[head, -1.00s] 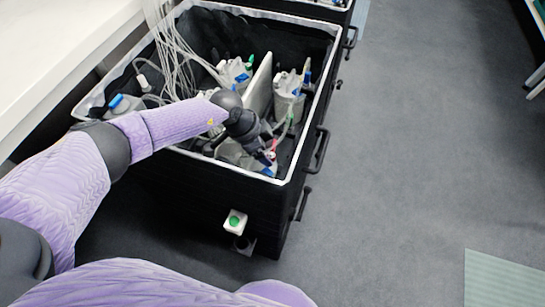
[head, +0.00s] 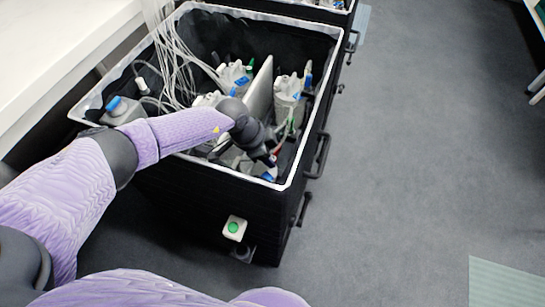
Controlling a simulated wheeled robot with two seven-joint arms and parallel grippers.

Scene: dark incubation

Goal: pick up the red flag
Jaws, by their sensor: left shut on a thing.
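The red flag (head: 273,158) shows only as a small bit of red at the tip of my left gripper (head: 268,157), inside the near right part of the black bin. The left gripper points down into the bin and is shut on the flag. Most of the flag is hidden by the fingers, and its lower end cannot be made out. My right gripper is not in view.
The black bin (head: 190,205) has a white rim and holds grey-white canisters (head: 289,98), an upright pale panel (head: 260,88), a blue-topped box (head: 118,108) and many pale tubes. A white counter (head: 60,50) runs along the left. Grey floor is clear on the right.

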